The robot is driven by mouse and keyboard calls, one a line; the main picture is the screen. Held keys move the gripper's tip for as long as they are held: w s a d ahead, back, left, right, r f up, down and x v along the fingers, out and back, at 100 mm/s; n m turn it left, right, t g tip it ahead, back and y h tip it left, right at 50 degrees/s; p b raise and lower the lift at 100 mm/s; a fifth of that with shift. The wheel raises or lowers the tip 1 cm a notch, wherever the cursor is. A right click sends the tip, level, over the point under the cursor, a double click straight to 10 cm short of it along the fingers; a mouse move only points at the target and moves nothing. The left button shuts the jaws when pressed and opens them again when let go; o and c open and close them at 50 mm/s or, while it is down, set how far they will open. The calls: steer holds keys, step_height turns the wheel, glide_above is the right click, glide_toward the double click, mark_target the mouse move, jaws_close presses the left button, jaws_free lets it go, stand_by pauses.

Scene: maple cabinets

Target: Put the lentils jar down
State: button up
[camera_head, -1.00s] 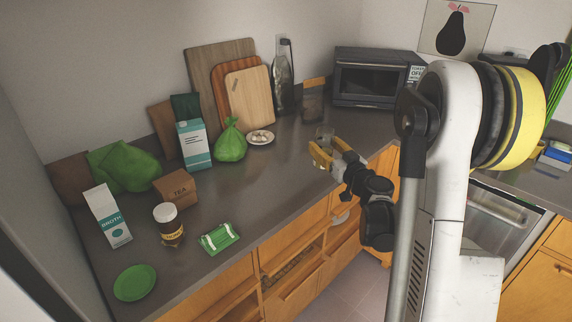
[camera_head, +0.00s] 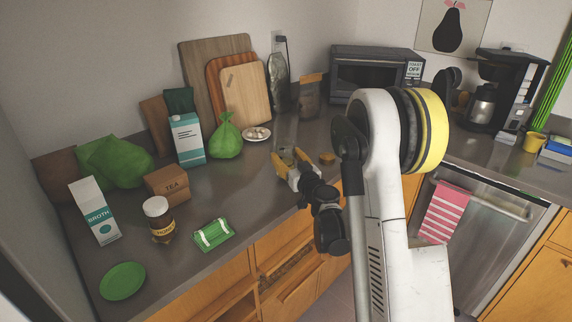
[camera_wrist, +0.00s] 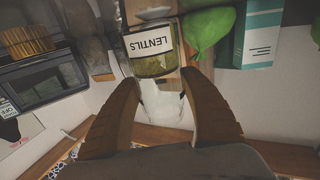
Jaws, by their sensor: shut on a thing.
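The lentils jar is a clear glass jar with a white LENTILS label and greenish contents. In the wrist view the jar (camera_wrist: 150,66) appears upside down, its clear part between my two brown fingers. My gripper (camera_wrist: 164,88) is shut on it. I cannot tell whether the jar's base touches the counter.
A green packet (camera_head: 213,235) lies front left.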

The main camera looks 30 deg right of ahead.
steer(key=shift+f, duration=0.75)
steer(key=shift+f, duration=0.15)
steer(key=o, duration=1.4)
